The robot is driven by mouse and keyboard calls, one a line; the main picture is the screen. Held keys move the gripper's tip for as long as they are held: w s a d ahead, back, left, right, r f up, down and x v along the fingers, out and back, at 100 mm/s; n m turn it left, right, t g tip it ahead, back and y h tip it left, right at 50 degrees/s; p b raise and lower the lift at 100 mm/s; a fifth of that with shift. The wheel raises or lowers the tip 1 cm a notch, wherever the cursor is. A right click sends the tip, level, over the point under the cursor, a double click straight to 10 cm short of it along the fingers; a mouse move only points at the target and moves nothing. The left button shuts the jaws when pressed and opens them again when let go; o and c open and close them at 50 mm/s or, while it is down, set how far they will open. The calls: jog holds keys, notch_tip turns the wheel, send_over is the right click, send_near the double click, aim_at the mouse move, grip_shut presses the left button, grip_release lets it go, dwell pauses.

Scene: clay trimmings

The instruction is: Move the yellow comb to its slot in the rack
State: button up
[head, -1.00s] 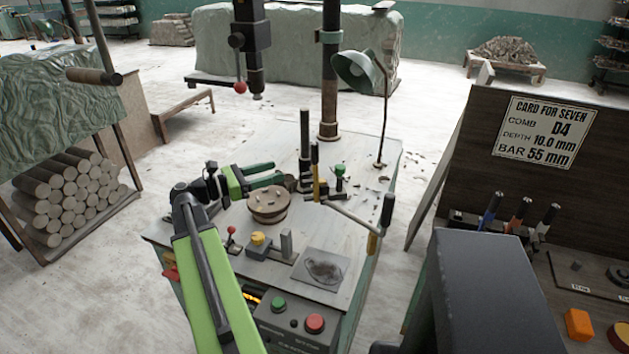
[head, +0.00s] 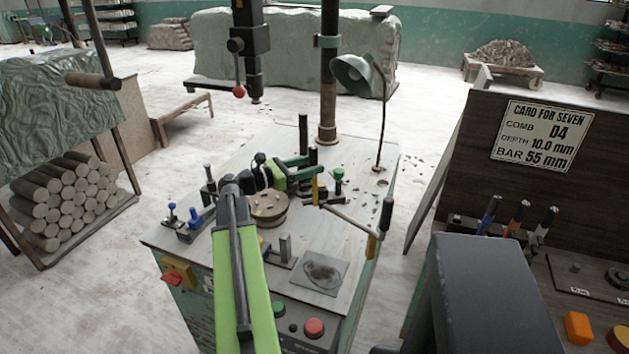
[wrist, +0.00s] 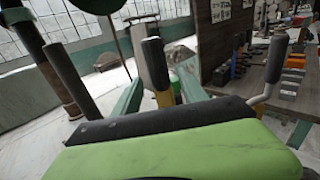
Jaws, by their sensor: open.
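The yellow comb (head: 316,188) stands upright on the machine table, its dark handle on top and its yellow part below. In the wrist view the comb (wrist: 165,98) shows between my two green fingers. My gripper (head: 312,168) is open, with its fingertips at the comb's handle in the head view. I cannot tell if a finger touches it. The rack (head: 478,232) is on the bench at the right and holds tools with blue, orange and pale collars. Part of it is hidden behind a dark box-shaped body.
A turntable (head: 268,208) sits beside my arm. A bent lever (head: 352,220) with a dark grip crosses right of the comb. A lamp (head: 354,72) and a thick post (head: 328,90) stand behind. A card (head: 542,136) reads COMB D4.

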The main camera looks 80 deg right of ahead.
aim_at(322, 182)
jog(key=x, duration=0.4)
jog(key=shift+s+d, duration=0.1)
jog(key=shift+s, duration=0.15)
grip_shut()
dwell(1.0)
